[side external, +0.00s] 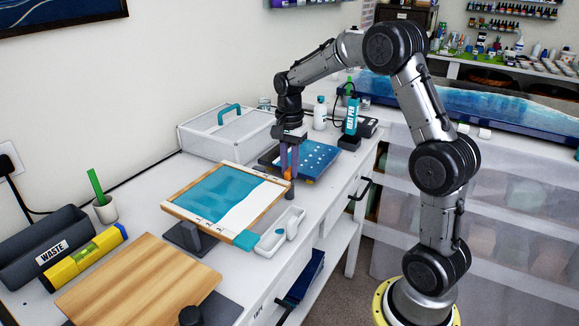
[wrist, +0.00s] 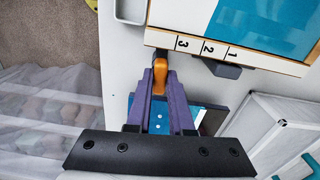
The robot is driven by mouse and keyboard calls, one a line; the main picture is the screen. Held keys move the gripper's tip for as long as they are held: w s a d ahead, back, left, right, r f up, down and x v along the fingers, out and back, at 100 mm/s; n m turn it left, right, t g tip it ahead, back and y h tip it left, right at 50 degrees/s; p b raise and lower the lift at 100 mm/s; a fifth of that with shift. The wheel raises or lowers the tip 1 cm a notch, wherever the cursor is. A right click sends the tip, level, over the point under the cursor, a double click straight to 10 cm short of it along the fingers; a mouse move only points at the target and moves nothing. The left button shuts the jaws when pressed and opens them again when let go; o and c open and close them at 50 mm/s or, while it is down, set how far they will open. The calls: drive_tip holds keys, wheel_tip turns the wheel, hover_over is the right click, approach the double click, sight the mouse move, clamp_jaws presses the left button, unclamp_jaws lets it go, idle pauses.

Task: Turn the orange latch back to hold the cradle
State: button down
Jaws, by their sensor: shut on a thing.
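My gripper (side external: 290,168) points down at the right corner of the tilting cradle (side external: 179,204), a wood-edged board with a teal and white panel. In the wrist view its purple fingers (wrist: 160,92) are closed on the orange latch (wrist: 160,74), beside the cradle's numbered edge (wrist: 170,40). The latch also shows as a small orange spot in the side view (side external: 287,174), partly hidden by the fingers. It sits on a dark post (side external: 290,191). The cradle looks slightly tilted on its dark stand (side external: 184,237).
A blue dotted plate (side external: 322,165) and a white case (side external: 205,140) stand behind. A heat pen (side external: 351,118) stands farther back. A wooden board (side external: 150,280) and waste bin (side external: 40,250) are at the left.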

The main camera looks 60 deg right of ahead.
sight(289, 169)
drive_tip(key=shift+r+m, duration=0.1)
drive_tip(key=shift+m, duration=0.5)
drive_tip(key=c, duration=0.8)
unclamp_jaws()
wheel_tip(289, 169, up, 14)
